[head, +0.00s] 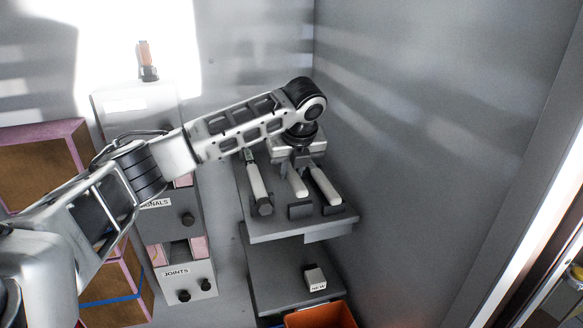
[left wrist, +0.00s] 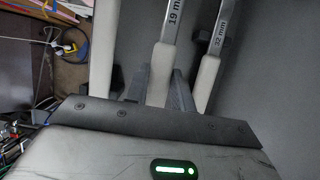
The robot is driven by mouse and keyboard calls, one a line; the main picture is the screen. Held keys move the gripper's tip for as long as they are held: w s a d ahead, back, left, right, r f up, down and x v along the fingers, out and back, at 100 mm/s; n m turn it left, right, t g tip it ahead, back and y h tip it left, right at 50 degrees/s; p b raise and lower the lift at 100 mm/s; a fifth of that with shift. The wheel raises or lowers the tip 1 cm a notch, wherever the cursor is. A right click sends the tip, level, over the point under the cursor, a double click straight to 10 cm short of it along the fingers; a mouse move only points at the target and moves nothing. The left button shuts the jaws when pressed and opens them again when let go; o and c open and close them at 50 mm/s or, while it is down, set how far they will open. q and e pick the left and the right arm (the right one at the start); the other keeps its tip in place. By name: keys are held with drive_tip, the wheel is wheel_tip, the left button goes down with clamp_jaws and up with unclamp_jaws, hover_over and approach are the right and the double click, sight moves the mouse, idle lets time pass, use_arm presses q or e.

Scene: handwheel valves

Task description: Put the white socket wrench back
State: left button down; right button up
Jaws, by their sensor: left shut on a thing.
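Several white-handled wrenches lie side by side on the upper grey shelf (head: 285,225). My left gripper (head: 296,162) reaches down over the middle wrench (head: 297,181). In the left wrist view the gripper fingers (left wrist: 164,88) are shut on this white handle (left wrist: 160,72), whose shank reads "19 mm". The wrench marked "32 mm" (left wrist: 207,75) is to its right, apart from the fingers; it also shows in the head view (head: 325,186). Another white wrench (head: 257,182) lies to the left. The far ends of the wrenches are hidden by my gripper and arm. My right gripper is out of view.
Dark blocks (head: 300,210) stand at the shelf's front edge by the handles. A lower shelf (head: 275,275) carries a small labelled block (head: 315,277); an orange bin (head: 320,316) is below. A drawer cabinet (head: 190,280) stands left. The grey wall (head: 420,140) is close on the right.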

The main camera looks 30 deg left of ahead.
use_arm(q)
drive_tip(key=shift+f, duration=1)
drive_tip(key=c, duration=0.6)
unclamp_jaws()
drive_tip(key=shift+c, duration=0.2)
drive_tip(key=shift+v, duration=3.05)
